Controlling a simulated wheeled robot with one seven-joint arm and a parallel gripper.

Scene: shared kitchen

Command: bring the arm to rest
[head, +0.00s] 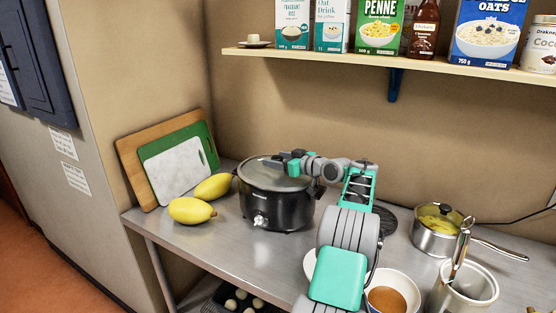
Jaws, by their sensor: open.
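My arm reaches from the bottom of the head view up over the steel counter (205,250) and bends left. My gripper (284,160) is at the lid of a black slow cooker (275,211), close to where its knob would be. It is open, and I see nothing held in it. The glass lid (258,174) sits on the cooker. I cannot tell whether the fingers touch the lid or its knob, since the gripper covers that part.
Two yellow fruits (192,211) and leaning cutting boards (174,170) are at left. At right are a lidded steel pot (433,240), a bowl with brown contents (389,299) and a utensil crock (466,297). A shelf (390,66) with food packages runs above.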

